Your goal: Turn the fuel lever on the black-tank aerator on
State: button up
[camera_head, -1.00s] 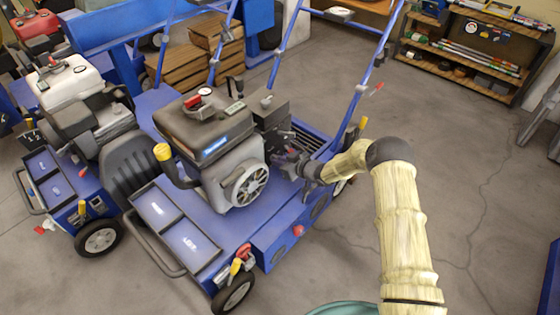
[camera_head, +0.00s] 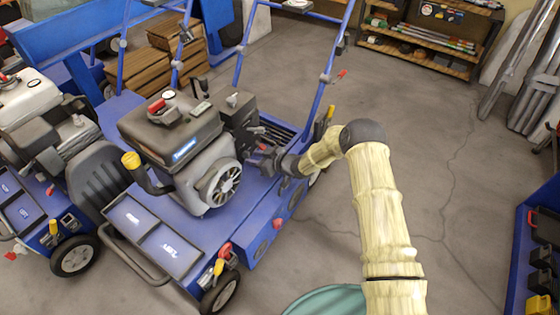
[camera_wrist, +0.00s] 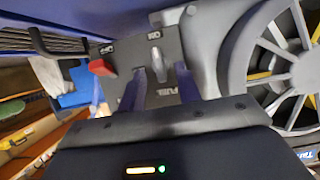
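The black-tank aerator (camera_head: 165,135) stands in the middle left of the head view, with a blue deck and a black engine tank. My gripper (camera_head: 270,160) is at the right side of its engine, beside the round recoil cover; its fingertips are too small to make out there. The wrist view shows a dark plate (camera_wrist: 190,45) with ON, OFF and FUEL lettering. A red-tipped lever (camera_wrist: 101,67) lies near the OFF mark, and a grey piece (camera_wrist: 158,62) sits below ON.
A white-tank aerator (camera_head: 30,105) stands close on the left. Wooden pallets or boxes (camera_head: 150,60) are behind. A shelf (camera_head: 430,45) stands at the back right, and a blue rack (camera_head: 530,240) at the right edge. The concrete floor right of my arm is clear.

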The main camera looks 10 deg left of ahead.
jog(key=p+v, duration=0.4)
jog(key=v, duration=1.1)
jog(key=shift+d+p, duration=0.25)
jog(key=shift+p, duration=0.05)
jog(key=shift+s, duration=0.1)
jog(key=s+d+r+m+t+h, duration=0.1)
jog(key=s+d+r+m+h, duration=0.1)
jog(key=d+r+m+h, duration=0.9)
jog(key=s+d+r+m+g, duration=0.1)
jog(key=s+d+r, duration=0.3)
jog(key=s, duration=0.3)
jog(key=s+d+r+m+g+h, duration=0.1)
jog(key=s+d+r, duration=0.35)
jog(key=s, duration=0.25)
jog(key=s+d+r+g, duration=0.1)
jog(key=s+d+r, duration=0.35)
jog(key=s, duration=0.25)
notch_tip(320, 180, up, 35)
jog(key=p, duration=3.7)
jog(key=shift+d+r, duration=0.15)
jog(key=shift+r, duration=0.05)
